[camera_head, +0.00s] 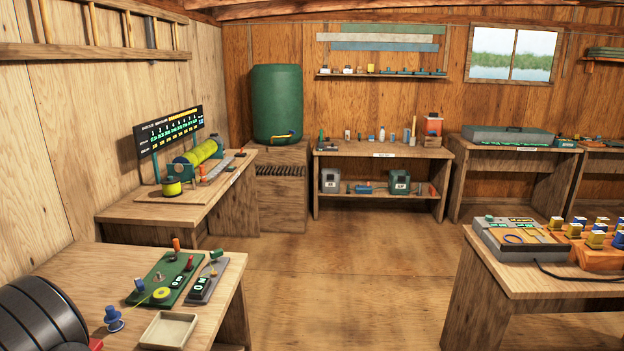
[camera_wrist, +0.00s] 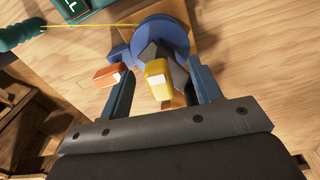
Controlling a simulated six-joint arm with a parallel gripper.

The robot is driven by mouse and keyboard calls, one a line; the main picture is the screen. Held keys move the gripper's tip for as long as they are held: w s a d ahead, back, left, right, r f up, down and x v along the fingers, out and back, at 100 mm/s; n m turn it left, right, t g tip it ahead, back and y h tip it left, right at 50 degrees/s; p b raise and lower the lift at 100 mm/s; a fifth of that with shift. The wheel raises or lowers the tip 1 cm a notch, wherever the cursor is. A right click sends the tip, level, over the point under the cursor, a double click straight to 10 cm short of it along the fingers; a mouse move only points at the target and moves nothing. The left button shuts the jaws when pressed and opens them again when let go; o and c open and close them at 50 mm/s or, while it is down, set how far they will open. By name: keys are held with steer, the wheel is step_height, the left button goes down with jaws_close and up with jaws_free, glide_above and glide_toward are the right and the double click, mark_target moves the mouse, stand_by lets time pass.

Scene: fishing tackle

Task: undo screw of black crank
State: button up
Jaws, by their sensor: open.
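In the wrist view my gripper (camera_wrist: 163,66) is open, its two blue-grey fingers apart. A yellow block-like piece (camera_wrist: 158,82) with a pale patch shows between the fingers, and no clear contact is visible. Behind it is a dark grey to black angular part (camera_wrist: 148,56), which looks like the crank, in front of a blue round disc (camera_wrist: 170,32). I cannot make out a separate screw. My gripper does not show in the head view.
A yellow line runs from the disc to a teal piece (camera_wrist: 22,35). In the head view the near-left table (camera_head: 75,262) holds a green board (camera_head: 168,275), a blue spool (camera_head: 113,318) and a shallow tray (camera_head: 168,331). The middle floor (camera_head: 350,265) is clear.

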steer(key=shift+r, duration=3.5)
step_height(320, 180, down, 7)
steer(key=shift+f, duration=0.15)
steer(key=shift+m, duration=1.7)
